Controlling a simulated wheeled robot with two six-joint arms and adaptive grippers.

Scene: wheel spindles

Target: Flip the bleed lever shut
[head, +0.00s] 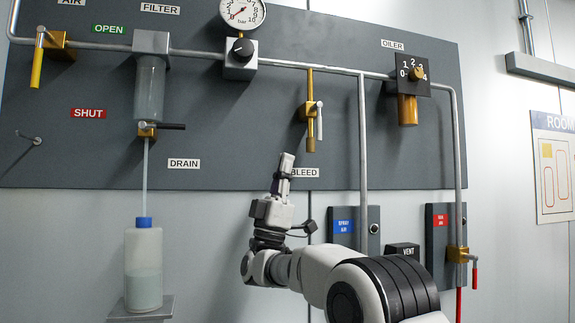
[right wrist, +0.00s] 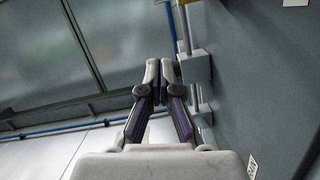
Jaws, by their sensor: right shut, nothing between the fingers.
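The bleed valve (head: 310,108) is a brass body on a short vertical brass pipe below the main line. Its pale grey bleed lever (head: 319,121) hangs straight down on the valve's right side. The white BLEED label (head: 305,173) sits below it, partly covered by my right gripper. My right gripper (head: 286,160) points up in front of the panel, its fingers shut and empty. It is below and left of the lever, apart from it in the picture. Its closed fingertips also show in the right wrist view (right wrist: 160,72). My left gripper is out of view.
The dark panel (head: 230,125) carries a filter (head: 150,85) with a drain tap (head: 160,126), a gauge (head: 242,11) over a regulator (head: 240,58), and an oiler (head: 407,100). A bottle (head: 143,268) stands lower left.

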